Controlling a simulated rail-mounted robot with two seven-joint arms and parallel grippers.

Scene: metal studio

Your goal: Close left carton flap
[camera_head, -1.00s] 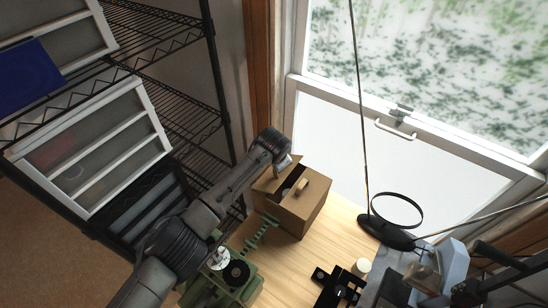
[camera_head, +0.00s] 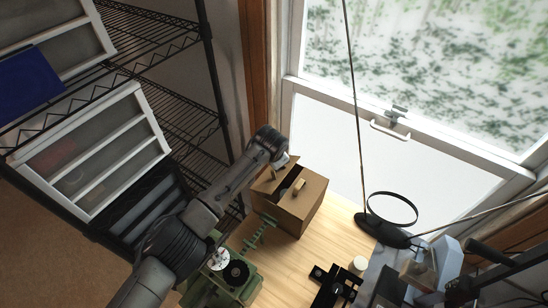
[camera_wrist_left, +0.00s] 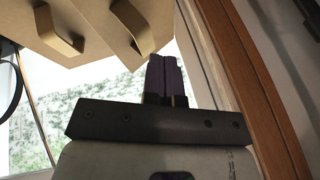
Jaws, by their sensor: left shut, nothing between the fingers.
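The brown carton (camera_head: 306,208) stands on the wooden table below the window. Its left flap (camera_head: 268,185) is tilted up, with a dark gap between it and the other flap. The right flap with a tan handle (camera_head: 299,187) looks nearly flat. My left gripper (camera_head: 287,163) is at the far edge of the left flap, its fingers mostly hidden by the wrist. In the left wrist view the shut, empty fingers (camera_wrist_left: 167,76) point toward the carton's tan panels (camera_wrist_left: 95,30), which carry two strap handles. I cannot tell whether they touch. My right gripper is not in view.
A green machine (camera_head: 232,273) stands close in front of the carton. A ring on a black stand (camera_head: 383,228) and a black microscope-like device (camera_head: 335,288) are to the right. A wire shelf (camera_head: 178,110) is close on the left. Bare table (camera_head: 290,262) lies between.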

